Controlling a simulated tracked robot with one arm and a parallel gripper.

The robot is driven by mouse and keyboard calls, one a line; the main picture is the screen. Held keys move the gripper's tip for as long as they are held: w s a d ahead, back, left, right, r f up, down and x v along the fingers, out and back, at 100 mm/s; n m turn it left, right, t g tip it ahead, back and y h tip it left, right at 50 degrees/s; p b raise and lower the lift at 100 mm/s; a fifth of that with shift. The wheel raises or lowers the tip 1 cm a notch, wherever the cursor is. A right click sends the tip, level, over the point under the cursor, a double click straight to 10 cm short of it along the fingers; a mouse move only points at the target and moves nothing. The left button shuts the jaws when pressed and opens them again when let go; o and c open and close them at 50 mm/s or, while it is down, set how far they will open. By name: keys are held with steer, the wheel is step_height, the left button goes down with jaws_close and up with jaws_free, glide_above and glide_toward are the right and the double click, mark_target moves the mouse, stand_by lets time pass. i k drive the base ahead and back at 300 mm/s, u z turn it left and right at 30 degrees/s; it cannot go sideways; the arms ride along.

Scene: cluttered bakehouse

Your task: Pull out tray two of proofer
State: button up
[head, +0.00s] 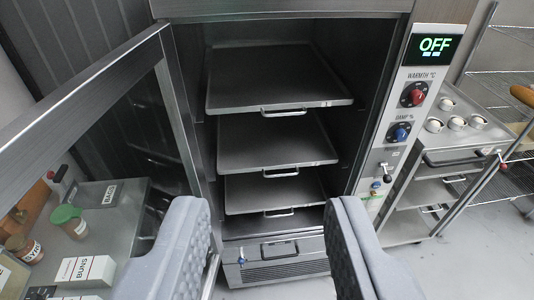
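The proofer (350,150) stands ahead with its glass door (120,110) swung open to the left. Inside are three dark metal trays, one above another: a top tray (275,78), a middle tray (270,143) and a bottom tray (268,190). Each has a bar handle on its front edge; the middle tray's handle (281,173) faces me. All three trays look empty. My gripper (268,215) is open and empty, its two grey padded fingers wide apart in front of the proofer's lower part, apart from the trays.
The control panel (420,90) reads OFF, with a red and a blue knob. A steel cart (450,160) with small white cups stands at right, beside wire shelves (500,80).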

mark_target(249, 142)
steer(key=i, duration=0.85)
